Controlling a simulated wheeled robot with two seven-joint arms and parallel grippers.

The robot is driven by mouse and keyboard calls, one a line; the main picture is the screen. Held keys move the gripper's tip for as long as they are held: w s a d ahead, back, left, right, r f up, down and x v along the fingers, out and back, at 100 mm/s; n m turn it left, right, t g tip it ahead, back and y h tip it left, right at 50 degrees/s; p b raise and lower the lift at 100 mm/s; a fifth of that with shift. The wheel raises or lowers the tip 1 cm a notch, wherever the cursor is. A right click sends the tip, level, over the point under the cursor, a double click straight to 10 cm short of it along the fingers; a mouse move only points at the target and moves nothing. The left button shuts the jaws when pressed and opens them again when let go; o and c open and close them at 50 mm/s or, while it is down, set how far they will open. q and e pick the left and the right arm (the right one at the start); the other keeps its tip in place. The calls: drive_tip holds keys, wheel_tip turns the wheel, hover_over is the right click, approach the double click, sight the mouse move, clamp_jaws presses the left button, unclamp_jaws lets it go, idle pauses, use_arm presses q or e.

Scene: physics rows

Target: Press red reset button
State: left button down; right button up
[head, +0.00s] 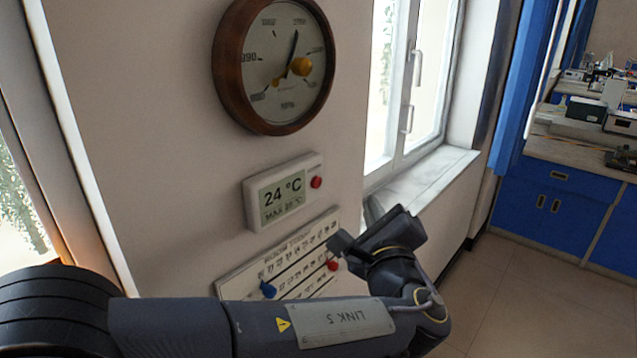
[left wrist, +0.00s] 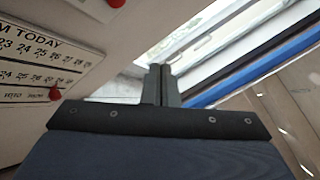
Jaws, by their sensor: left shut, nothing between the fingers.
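A white wall panel (head: 252,207) with a display reading 24 °C carries a small round red button (head: 316,182) at its right side. In the left wrist view a red button (left wrist: 116,3) on a white panel shows at the top edge, partly cut off. My left gripper (head: 373,212) is shut and empty, to the lower right of the panel and apart from the button. Its closed fingers (left wrist: 163,84) show in the left wrist view, pointing towards the window side. My right gripper is in neither view.
A calendar board (head: 235,287) with a red marker (head: 333,265) and a blue marker (head: 268,289) hangs below the panel, partly behind my arm. A round wooden-framed gauge (head: 223,62) hangs above. A window sill (head: 425,180) juts out at right.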

sight(317, 183)
use_arm(q)
drive_tip(key=w+a, duration=0.5)
drive_tip(key=a, duration=0.2)
idle(0.4)
idle(1.7)
drive_tip(key=shift+w+a+b, duration=0.25)
drive_tip(key=shift+a+b, duration=0.1)
drive_tip(key=shift+b, duration=0.25)
